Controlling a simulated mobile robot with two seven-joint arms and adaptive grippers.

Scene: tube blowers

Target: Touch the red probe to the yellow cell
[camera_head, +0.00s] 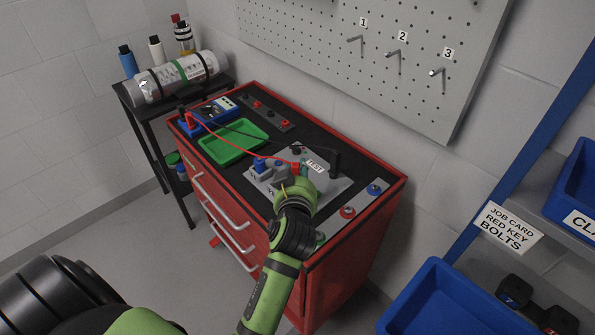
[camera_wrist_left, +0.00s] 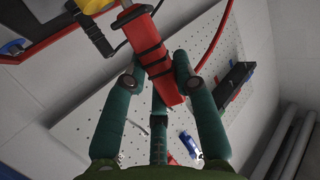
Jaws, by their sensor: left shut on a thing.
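My left gripper (camera_head: 300,180) is over the grey test plate (camera_head: 340,187) on the red cabinet and hides part of it. In the left wrist view its green fingers (camera_wrist_left: 160,82) are shut on the red probe (camera_wrist_left: 150,50), which has black bands. A red lead (camera_head: 245,150) runs from the blue meter (camera_head: 214,110) to the probe. I cannot pick out the yellow cell surely in the head view. A yellow and black piece (camera_wrist_left: 91,27) shows beside the probe in the wrist view; I cannot tell whether they touch. My right gripper is not in view.
A green tray (camera_head: 233,141) lies left of the plate. A black upright piece (camera_head: 335,163) stands at the plate's back right. Red (camera_head: 347,212) and blue (camera_head: 374,189) knobs are at the cabinet's right end. A pegboard (camera_head: 400,60) hangs behind.

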